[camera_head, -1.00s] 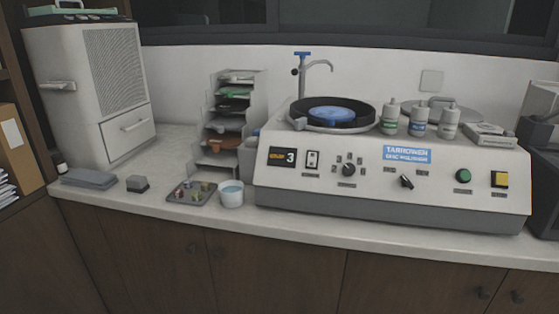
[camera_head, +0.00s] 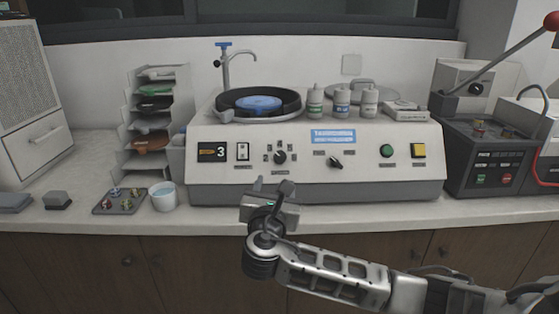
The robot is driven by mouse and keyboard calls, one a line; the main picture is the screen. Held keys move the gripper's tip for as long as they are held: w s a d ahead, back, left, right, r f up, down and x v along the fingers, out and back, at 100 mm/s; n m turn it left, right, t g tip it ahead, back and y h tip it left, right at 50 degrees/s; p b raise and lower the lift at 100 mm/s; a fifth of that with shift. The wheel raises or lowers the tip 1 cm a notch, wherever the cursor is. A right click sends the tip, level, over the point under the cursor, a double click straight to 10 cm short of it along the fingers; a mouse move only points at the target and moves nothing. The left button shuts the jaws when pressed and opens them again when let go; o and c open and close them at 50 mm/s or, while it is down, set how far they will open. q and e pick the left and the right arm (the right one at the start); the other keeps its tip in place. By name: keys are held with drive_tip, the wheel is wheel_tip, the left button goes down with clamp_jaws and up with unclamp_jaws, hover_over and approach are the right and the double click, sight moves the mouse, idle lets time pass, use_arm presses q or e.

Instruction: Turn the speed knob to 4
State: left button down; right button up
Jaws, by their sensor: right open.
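The speed knob (camera_head: 280,157) is a small black knob on the white front panel of the grinding machine (camera_head: 370,170), with position marks around it. The display (camera_head: 212,152) left of it reads 3. A second black knob (camera_head: 335,163) sits to the right on the same panel. My right gripper (camera_head: 272,186) is open and empty, just below and in front of the speed knob, apart from it. Its arm comes in from the lower right. My left gripper is not in view.
A white rocker switch (camera_head: 242,151) is left of the knob; a green button (camera_head: 386,151) and yellow switch (camera_head: 418,150) are at the right. A water cup (camera_head: 163,196) and a small tray (camera_head: 119,201) stand on the counter at left. A press with a red-tipped lever (camera_head: 490,150) stands at right.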

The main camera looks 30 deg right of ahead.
sight(280, 158)
drive_tip(key=x, duration=1.2)
drive_tip(key=shift+w+d, duration=0.25)
drive_tip(key=c, duration=1)
